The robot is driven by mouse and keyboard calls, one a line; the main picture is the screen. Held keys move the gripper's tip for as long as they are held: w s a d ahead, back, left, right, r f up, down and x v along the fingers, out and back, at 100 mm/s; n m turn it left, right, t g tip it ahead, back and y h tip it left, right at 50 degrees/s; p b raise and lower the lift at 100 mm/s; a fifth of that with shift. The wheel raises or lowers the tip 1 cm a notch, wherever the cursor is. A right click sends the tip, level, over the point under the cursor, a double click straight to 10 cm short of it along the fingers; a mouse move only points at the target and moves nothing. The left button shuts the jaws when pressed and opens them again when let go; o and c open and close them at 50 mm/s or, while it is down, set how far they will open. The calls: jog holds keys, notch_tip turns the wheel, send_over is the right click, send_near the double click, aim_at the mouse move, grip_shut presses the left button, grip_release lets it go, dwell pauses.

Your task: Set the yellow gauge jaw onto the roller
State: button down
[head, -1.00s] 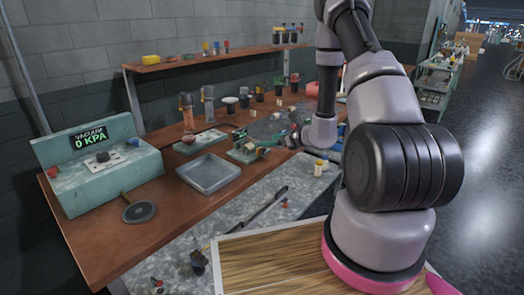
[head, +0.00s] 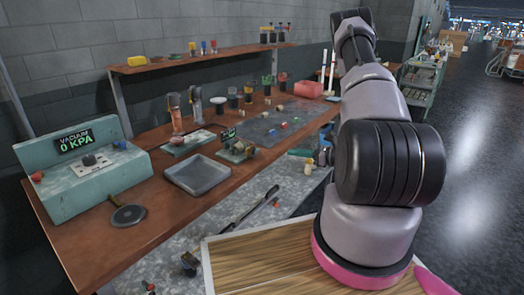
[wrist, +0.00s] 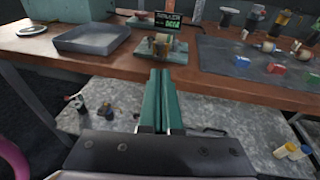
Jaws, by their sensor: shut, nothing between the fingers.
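A small teal gauge stand with a dark display sits at the bench's front edge, in the head view (head: 234,152) and ahead of my fingers in the wrist view (wrist: 150,56). I cannot tell whether this is the roller, the yellow gauge jaw or both together. My gripper (wrist: 159,74) has its green fingers pressed together, empty, pointing toward the stand with a gap between. In the head view the gripper is small and partly hidden by my arm.
A grey tray (head: 197,174) lies left of the stand. A dark mat (wrist: 262,65) with several small coloured pieces lies right of it. The vacuum box (head: 82,170) stands at far left. A lower grey surface (wrist: 120,120) holds small parts and yellow-capped bottles (wrist: 291,148).

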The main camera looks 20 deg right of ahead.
send_near(252, 151)
jog(key=x, duration=0.5)
jog(key=shift+w+d+r, duration=0.15)
jog(key=shift+w+r, duration=0.15)
jog(key=shift+w, duration=0.4)
jog(key=shift+r+x, duration=0.15)
jog(key=shift+x, duration=0.7)
jog(key=shift+r+x, duration=0.15)
jog(key=shift+x, duration=0.75)
jog(key=shift+w+d, duration=0.1)
jog(key=shift+r, duration=0.1)
